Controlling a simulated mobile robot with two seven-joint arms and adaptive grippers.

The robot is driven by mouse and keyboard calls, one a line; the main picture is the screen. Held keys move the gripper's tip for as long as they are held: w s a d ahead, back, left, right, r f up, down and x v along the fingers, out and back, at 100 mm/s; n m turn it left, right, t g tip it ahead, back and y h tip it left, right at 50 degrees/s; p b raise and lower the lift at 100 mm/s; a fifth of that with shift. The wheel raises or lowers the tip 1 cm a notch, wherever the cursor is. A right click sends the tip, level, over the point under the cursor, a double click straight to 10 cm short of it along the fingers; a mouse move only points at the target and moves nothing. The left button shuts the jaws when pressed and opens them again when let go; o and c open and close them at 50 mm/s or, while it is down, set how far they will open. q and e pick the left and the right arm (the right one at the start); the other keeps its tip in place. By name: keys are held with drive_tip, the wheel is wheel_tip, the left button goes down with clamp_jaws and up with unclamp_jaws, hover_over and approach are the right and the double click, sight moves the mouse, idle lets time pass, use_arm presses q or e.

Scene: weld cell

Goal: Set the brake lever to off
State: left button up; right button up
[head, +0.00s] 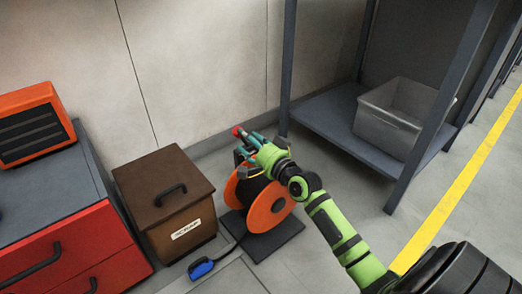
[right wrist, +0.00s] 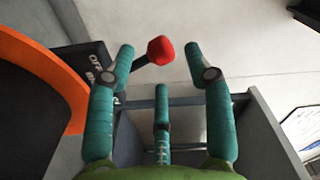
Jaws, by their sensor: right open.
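The brake lever shows in the right wrist view as a dark rod with a red knob (right wrist: 160,50). Its red knob also shows in the head view (head: 237,130), at the upper left of the orange cable reel (head: 272,212). My right gripper (head: 247,145) has teal fingers and is over the reel's top, close to the knob. In the right wrist view the open fingers (right wrist: 158,66) stand on both sides of the lever; contact cannot be told. A black plate with white letters (right wrist: 92,62) is partly hidden by the left finger. My left gripper is not in view.
A brown lidded box (head: 165,190) stands left of the reel, by a red drawer cabinet (head: 75,245). A blue connector (head: 201,268) lies on the floor. A grey shelf (head: 340,130) with a grey bin (head: 385,130) stands at right. The wall is close behind.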

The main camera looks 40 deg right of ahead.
drive_tip(key=s, duration=0.7)
drive_tip(key=shift+d, duration=0.25)
